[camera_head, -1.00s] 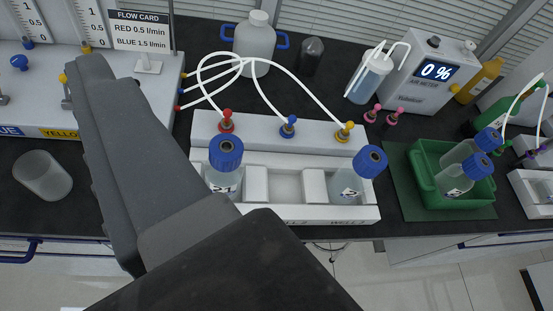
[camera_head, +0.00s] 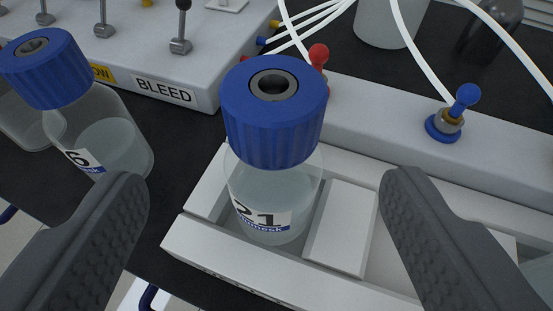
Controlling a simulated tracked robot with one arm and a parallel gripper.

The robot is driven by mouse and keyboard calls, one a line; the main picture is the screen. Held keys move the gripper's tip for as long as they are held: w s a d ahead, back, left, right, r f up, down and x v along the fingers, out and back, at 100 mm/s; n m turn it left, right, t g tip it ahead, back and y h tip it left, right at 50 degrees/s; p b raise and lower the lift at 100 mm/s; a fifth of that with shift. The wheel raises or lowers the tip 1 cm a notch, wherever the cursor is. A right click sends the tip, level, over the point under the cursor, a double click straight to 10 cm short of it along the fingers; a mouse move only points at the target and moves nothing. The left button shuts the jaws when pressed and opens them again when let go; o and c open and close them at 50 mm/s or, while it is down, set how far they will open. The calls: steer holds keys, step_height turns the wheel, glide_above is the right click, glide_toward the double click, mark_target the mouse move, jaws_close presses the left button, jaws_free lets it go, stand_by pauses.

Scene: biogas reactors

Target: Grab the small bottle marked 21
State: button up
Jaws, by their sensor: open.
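The small bottle marked 21 (camera_head: 272,190) stands upright in the left well of the white rack (camera_head: 205,255). It has a ribbed blue cap (camera_head: 274,125) with a dark hole in its top, clear liquid and a white label reading 21. My gripper (camera_head: 262,195) is open, one dark finger on each side of the bottle in the picture, with visible room on both sides. I cannot tell whether the fingers are level with the bottle; neither appears to touch it.
Another blue-capped bottle (camera_head: 92,130), its label showing a 6, is at the left, behind my left finger. A grey-white panel marked BLEED (camera_head: 165,92) stands behind. A red valve knob (camera_head: 318,56) and a blue valve knob (camera_head: 465,96) rise behind the rack, with white tubes overhead.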

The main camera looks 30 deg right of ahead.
mark_target(273, 109)
steer(key=shift+b+x, duration=0.9)
steer(key=shift+x, duration=3.85)
steer(key=shift+s+d, duration=0.15)
jaws_close()
